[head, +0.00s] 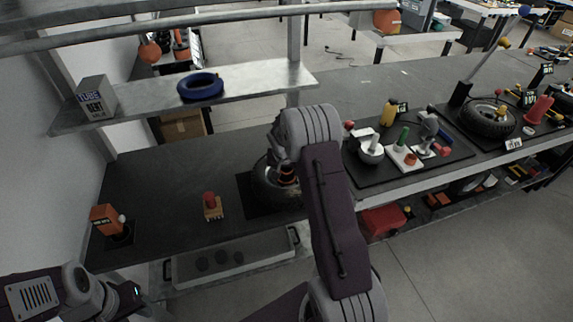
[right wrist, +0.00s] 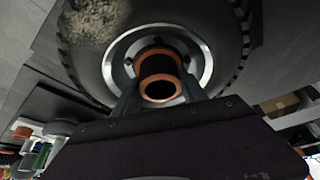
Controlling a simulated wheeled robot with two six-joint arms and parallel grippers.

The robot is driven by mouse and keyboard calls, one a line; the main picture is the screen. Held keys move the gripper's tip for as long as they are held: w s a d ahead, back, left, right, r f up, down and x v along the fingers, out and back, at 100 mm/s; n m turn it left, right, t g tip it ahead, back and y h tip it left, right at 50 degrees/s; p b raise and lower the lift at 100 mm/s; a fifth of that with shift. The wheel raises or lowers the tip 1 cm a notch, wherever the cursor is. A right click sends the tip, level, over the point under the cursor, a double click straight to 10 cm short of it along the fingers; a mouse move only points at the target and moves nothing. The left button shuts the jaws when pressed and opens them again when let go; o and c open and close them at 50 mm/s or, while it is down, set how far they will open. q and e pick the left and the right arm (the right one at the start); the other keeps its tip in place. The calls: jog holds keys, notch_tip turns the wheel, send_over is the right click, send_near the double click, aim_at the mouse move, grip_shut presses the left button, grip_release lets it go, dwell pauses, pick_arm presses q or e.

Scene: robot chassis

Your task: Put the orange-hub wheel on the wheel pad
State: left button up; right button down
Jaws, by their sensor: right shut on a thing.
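The orange-hub wheel (head: 266,190) is a dark tyre with a silver rim, partly hidden behind my right arm in the head view. In the right wrist view the wheel (right wrist: 215,30) fills the top, its orange-ringed hub (right wrist: 160,75) facing the camera. My right gripper (right wrist: 160,98) is shut on the hub; it also shows in the head view (head: 287,172). A flat black pad (head: 250,206) lies under the wheel on the bench. I cannot tell whether the tyre touches it. My left arm is at the lower left, its gripper (head: 137,292) small and unclear.
A red-topped button (head: 210,205) and an orange device (head: 106,219) stand left on the bench. A shelf above holds a blue ring (head: 201,86) and a box (head: 96,98). Tools crowd a black mat at right; another wheel (head: 487,119) lies beyond.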

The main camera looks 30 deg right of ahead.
jog(key=shift+w+r, duration=0.1)
jog(key=shift+r, duration=0.05)
jog(key=c, duration=0.6)
grip_release()
jog(key=shift+s, duration=0.2)
jog(key=v, duration=1.2)
jog(key=s+a+f+n+y, duration=0.1)
jog(key=s+a+n, duration=0.1)
jog(key=s+a, duration=0.3)
jog(key=s+a+f+n+g+y, duration=0.1)
jog(key=s+a+f+n, duration=0.1)
jog(key=s+a, duration=0.3)
jog(key=s+a+f+n+g, duration=0.1)
jog(key=s+a, duration=0.4)
jog(key=s, duration=0.6)
jog(key=shift+a+f+n+y, duration=0.35)
jog(key=shift+f+n, duration=0.2)
jog(key=shift+n, duration=0.45)
